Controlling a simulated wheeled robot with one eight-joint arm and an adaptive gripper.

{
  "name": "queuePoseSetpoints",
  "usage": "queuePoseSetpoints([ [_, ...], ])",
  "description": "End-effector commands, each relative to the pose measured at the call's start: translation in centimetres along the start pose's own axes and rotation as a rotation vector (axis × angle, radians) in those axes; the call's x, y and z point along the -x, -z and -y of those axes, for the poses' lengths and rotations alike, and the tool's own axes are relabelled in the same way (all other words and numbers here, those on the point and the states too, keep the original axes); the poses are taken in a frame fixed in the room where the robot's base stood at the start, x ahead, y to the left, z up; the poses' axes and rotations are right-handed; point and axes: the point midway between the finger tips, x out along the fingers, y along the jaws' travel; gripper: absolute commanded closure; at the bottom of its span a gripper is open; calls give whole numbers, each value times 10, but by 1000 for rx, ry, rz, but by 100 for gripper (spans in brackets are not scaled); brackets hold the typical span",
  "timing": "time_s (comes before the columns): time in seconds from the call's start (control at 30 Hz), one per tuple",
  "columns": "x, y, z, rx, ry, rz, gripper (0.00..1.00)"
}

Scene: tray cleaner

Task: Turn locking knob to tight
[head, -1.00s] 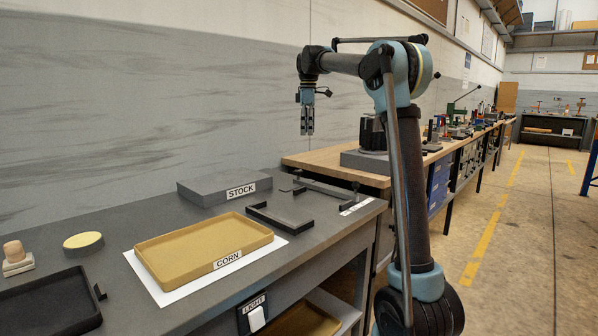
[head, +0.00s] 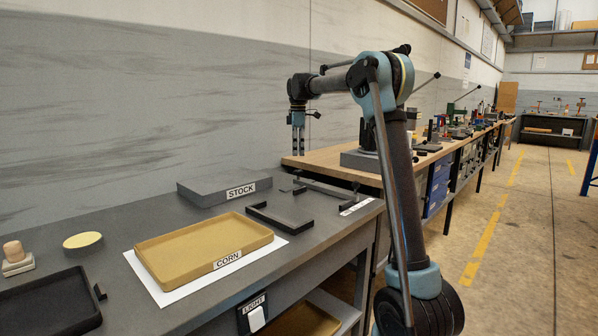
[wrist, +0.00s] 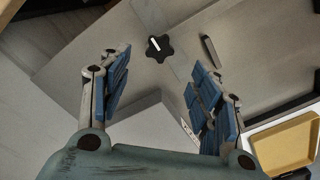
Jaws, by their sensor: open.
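The locking knob (wrist: 159,47) is a small black star-shaped knob with a white pointer line. In the wrist view it sits on the grey bench top, beyond the fingertips and roughly between them. I cannot tell which way tight lies. My gripper (wrist: 158,72) is open, with blue-padded fingers well apart and nothing between them. In the head view my gripper (head: 298,152) points down above the back of the bench, near the black fixture (head: 283,219). It is apart from the knob, which I cannot make out clearly in the head view.
A grey STOCK block (head: 205,190) lies left of the fixture. The tan CORN tray (head: 180,276) sits on white paper in front. A black tray (head: 45,308), a round yellow-topped pad (head: 83,243) and a LIGHT switch (head: 256,318) are at the left and front. A wooden bench (head: 322,160) adjoins behind.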

Motion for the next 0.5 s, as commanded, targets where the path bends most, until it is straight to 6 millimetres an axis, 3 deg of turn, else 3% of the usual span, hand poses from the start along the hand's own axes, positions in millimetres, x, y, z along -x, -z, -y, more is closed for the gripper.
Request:
queuePoseSetpoints([
  [0.3, -56, 0, 0, 0, 0, 0, 42],
  [0.5, -78, 0, 0, 0, 0, 0, 42],
])
